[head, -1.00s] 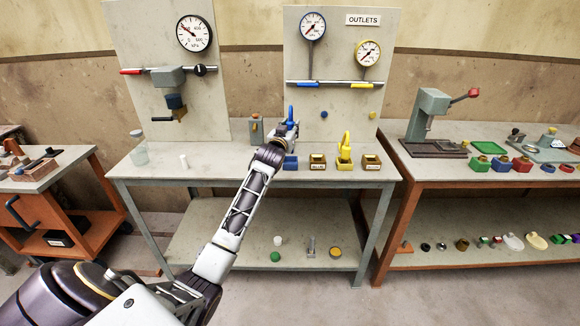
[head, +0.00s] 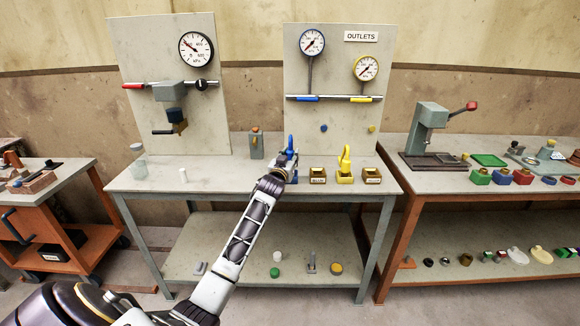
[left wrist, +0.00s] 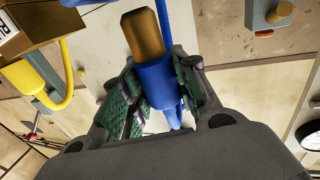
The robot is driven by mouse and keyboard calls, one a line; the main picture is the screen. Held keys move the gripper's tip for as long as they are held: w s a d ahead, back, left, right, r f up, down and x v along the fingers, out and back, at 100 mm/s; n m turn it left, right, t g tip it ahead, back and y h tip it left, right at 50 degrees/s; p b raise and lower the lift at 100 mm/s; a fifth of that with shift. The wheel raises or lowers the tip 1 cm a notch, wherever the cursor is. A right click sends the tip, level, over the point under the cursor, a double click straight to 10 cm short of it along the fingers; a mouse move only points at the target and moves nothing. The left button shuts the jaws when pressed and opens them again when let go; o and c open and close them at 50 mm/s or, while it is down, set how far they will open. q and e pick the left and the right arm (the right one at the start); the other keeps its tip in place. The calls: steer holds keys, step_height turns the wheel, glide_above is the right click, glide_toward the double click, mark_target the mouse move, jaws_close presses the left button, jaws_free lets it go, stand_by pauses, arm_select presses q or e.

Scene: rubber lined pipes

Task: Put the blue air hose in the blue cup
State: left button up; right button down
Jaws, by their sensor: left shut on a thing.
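My left gripper (head: 286,163) is shut on the blue air hose (head: 290,146), over the front of the middle table. The left wrist view shows the hose's blue body (left wrist: 155,82) between the green finger pads, with its brass end (left wrist: 143,35) sticking out. My right gripper is not in view.
To the right stand a brown cup (head: 318,175), a yellow hose (head: 345,160) upright at a yellow cup, and another brown cup (head: 372,176). The outlets board (head: 340,110) rises behind. A glass jar (head: 138,168) and white cylinder (head: 183,175) stand left.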

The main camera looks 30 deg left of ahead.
arm_select(q)
steer(key=shift+f, duration=1.3)
steer(key=shift+f+b, duration=0.3)
steer(key=shift+f, duration=0.35)
steer(key=o, duration=0.8)
steer(key=shift+c, duration=0.2)
steer(key=o, duration=0.4)
steer(key=shift+c, duration=0.2)
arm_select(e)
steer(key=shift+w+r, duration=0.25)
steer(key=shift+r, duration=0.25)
